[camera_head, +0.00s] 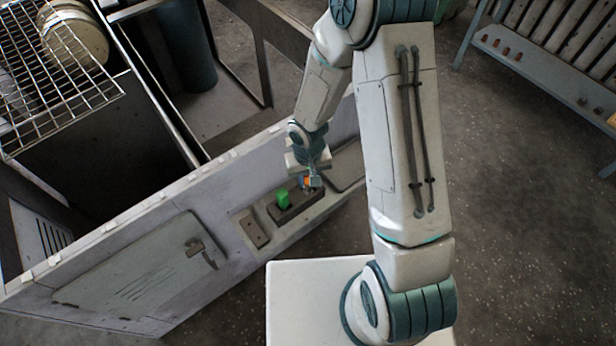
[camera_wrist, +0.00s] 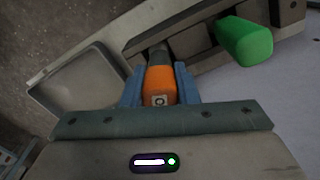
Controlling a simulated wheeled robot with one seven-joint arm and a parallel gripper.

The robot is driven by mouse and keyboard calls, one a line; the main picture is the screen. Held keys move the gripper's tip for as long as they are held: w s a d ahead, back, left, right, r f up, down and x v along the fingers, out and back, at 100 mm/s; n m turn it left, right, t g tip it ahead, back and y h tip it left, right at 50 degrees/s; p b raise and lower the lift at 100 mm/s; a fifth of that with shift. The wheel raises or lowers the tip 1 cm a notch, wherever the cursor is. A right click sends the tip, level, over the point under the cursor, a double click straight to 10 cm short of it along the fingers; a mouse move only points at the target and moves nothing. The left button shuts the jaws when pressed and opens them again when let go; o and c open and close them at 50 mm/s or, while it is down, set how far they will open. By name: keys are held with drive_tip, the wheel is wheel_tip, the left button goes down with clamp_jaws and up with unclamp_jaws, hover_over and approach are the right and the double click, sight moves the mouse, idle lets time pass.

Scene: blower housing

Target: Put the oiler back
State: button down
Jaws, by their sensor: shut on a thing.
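The oiler appears to be the orange piece with a dark grey end (camera_wrist: 161,82) in the wrist view. It sits between the blue fingers of my gripper (camera_wrist: 161,88), which is shut on it. A small bit of orange (camera_head: 307,181) also shows at my gripper (camera_head: 312,182) in the head view. The dark end points at a grey holder (camera_wrist: 190,46) on the housing's side. I cannot tell whether the oiler is seated in the holder or just in front of it. The holder (camera_head: 298,208) also shows in the head view.
A green block-shaped item (camera_wrist: 246,41) stands in the holder right beside my gripper; it also shows in the head view (camera_head: 282,198). A shallow grey tray (camera_wrist: 80,90) lies to the left. A panel with a handle (camera_head: 140,270) and a wire rack (camera_head: 55,75) are at left.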

drive_tip(key=c, duration=0.6)
unclamp_jaws()
drive_tip(key=shift+r+p, duration=3)
drive_tip(key=shift+r, duration=1.05)
